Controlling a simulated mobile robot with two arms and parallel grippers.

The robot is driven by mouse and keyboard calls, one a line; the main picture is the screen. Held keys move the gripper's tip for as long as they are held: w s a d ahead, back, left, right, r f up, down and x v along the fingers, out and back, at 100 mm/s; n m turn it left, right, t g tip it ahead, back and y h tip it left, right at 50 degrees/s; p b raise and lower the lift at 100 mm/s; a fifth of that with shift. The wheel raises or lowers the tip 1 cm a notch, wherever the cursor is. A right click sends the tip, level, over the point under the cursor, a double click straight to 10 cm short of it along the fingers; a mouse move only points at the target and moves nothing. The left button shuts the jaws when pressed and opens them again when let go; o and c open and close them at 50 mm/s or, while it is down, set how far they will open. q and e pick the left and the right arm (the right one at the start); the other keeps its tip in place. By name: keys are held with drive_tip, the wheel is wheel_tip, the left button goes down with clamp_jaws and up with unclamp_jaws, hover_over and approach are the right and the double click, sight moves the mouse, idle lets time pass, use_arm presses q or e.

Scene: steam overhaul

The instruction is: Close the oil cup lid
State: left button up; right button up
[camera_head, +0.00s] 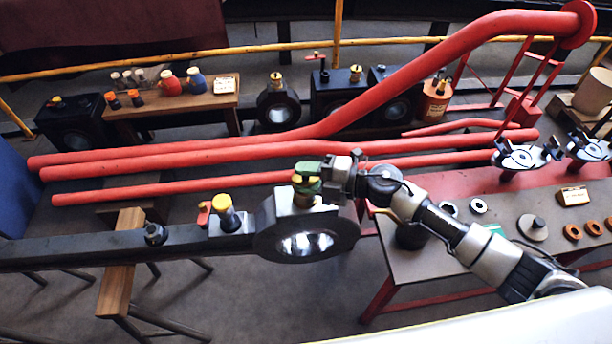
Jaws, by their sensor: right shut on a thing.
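The brass oil cup (303,201) stands on top of the large round end of the dark steel rod (262,226). My right gripper (307,178) reaches in from the right, with its green jaw parts at the top of the cup. It is shut on a small yellow-brass piece there, which looks like the oil cup lid (298,178). The jaws hide most of this piece, so I cannot tell the lid's angle or whether it touches the cup rim. My left gripper is not in view.
Red pipes (180,160) run behind. A workbench (500,238) with rings and parts lies right, beneath my right arm.

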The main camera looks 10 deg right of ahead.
drive_tip(key=shift+w+r, duration=0.15)
drive_tip(key=shift+r, duration=0.1)
drive_tip(key=o, duration=0.8)
drive_tip(key=shift+c, duration=0.2)
drive_tip(key=shift+f, duration=0.25)
